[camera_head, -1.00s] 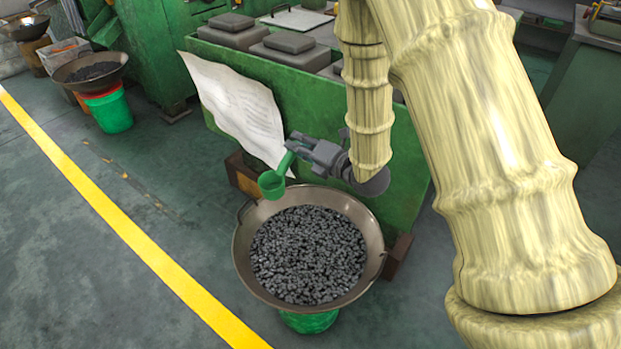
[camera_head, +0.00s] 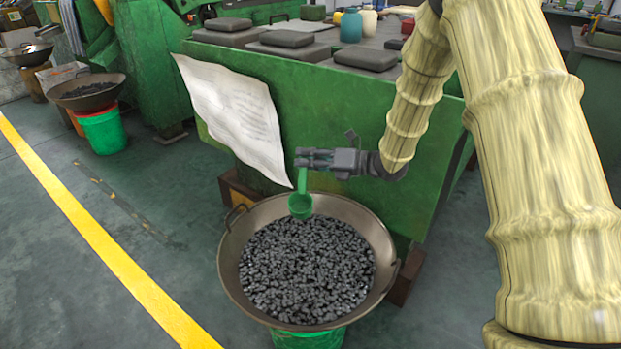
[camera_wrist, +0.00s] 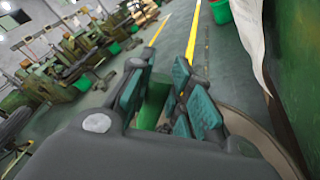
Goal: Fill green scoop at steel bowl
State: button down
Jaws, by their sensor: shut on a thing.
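The steel bowl (camera_head: 231,268) is a wide, shallow pan with a loop handle, filled with small dark metal pieces (camera_head: 306,268). It rests on a green bucket (camera_head: 308,339). My gripper (camera_head: 302,163) is shut on the upright handle of the green scoop (camera_head: 300,205). The scoop's cup hangs down at the far inner side of the bowl, by the edge of the dark pieces. I cannot tell whether it touches them or holds any. In the wrist view the green scoop (camera_wrist: 152,103) shows between the finger pads, and the bowl's rim lies at the lower right.
A green machine (camera_head: 345,130) stands right behind the bowl, with a white paper sheet (camera_head: 235,110) hanging on it. Another pan (camera_head: 85,92) on a green bucket (camera_head: 104,130) stands at the left. Open floor with a yellow line (camera_head: 95,240) lies left of the bowl.

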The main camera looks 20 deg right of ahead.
jog(key=shift+w+d+f+n+b, duration=0.1)
jog(key=shift+d+f+n+b, duration=0.2)
jog(key=shift+f+b, duration=0.15)
jog(key=shift+w+d+f+n+b, duration=0.1)
jog(key=shift+d+f+n+b, duration=0.15)
jog(key=shift+f, duration=0.3)
jog(key=shift+s+a+f+n+y+b, duration=0.6)
jog(key=shift+s+a+f+n+b, duration=0.65)
jog(key=shift+s+f+n+b, duration=3.35)
jog(key=w+d+f+m+h+p, duration=0.1)
jog(key=w+d+f+m+p, duration=0.15)
jog(key=w+f+m, duration=0.55)
notch_tip(320, 180, up, 15)
jog(key=m+g+p, duration=0.1)
jog(key=m+p, duration=0.2)
jog(key=p, duration=0.5)
jog(key=shift+w, duration=0.2)
jog(key=shift+a+m, duration=0.1)
jog(key=shift+m, duration=0.15)
